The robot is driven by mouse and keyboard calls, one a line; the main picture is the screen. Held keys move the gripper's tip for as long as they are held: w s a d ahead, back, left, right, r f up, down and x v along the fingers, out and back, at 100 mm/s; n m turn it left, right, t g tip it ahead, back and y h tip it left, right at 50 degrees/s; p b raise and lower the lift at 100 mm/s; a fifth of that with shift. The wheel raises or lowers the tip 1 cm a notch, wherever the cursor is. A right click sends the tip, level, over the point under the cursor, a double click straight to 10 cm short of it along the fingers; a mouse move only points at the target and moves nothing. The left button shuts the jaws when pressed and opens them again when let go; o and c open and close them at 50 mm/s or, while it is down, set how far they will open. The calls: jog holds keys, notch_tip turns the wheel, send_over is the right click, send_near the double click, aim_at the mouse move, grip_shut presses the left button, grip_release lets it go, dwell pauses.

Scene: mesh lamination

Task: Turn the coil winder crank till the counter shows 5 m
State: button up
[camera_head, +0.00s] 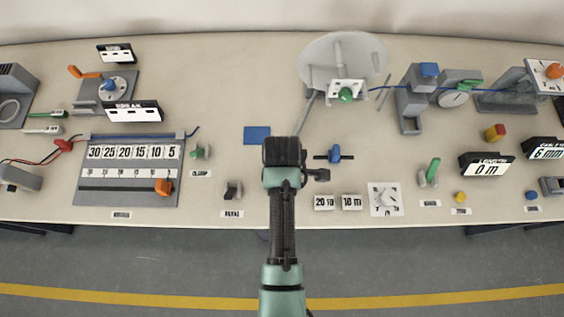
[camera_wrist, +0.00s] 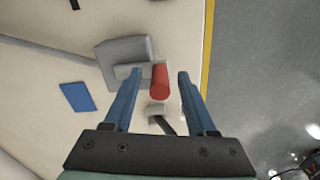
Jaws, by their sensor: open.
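The length counter (camera_head: 487,165) at right reads 0 m. Several parts look like handles or knobs: an orange handle (camera_head: 82,71) on a grey unit at far left, a green knob (camera_head: 346,95) by the big white reel (camera_head: 318,62), and an orange knob (camera_head: 554,70) at far right. I cannot tell which is the winder crank. My gripper (camera_head: 283,148) is over the middle of the bench. In the wrist view my gripper (camera_wrist: 156,82) is open, with a red cylinder (camera_wrist: 160,82) between its fingers in the picture. Contact cannot be told; the head view hides the cylinder.
A grey block (camera_wrist: 123,50) stands beside the red cylinder. A blue pad (camera_head: 257,135) lies left of my gripper. A blue-handled part (camera_head: 334,154) stands close on the right. A scale board (camera_head: 128,197) fills the left front. The bench middle behind the pad is clear.

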grip_shut()
dwell(0.3)
jog(key=shift+a, duration=0.1)
